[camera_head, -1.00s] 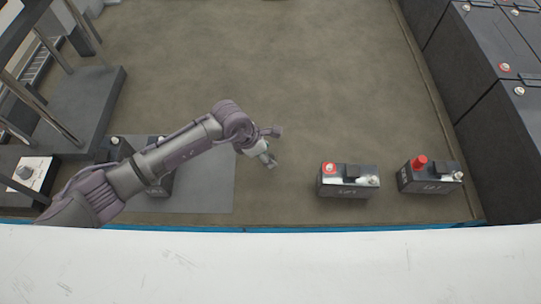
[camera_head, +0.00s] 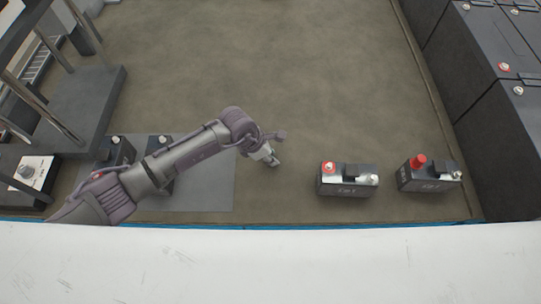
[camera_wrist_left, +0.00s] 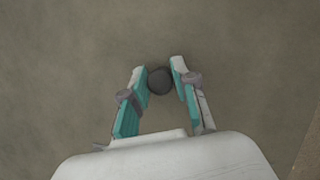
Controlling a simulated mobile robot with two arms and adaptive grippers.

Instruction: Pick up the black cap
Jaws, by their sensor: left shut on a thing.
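The black cap (camera_wrist_left: 159,81) is a small dark round piece between the fingertips of my left gripper (camera_wrist_left: 158,76) in the left wrist view. The gripper is shut on it, with a teal-lined finger on each side. In the head view my left gripper (camera_head: 272,152) is over the brown surface, left of the two small batteries. The cap cannot be made out in the head view. My right gripper is not in view.
A battery with a red ring terminal (camera_head: 346,179) stands right of the gripper. Another with a red cap (camera_head: 429,175) stands farther right. Large dark batteries (camera_head: 490,70) line the right side. A grey mat (camera_head: 205,195) lies under my left arm. The brown middle is clear.

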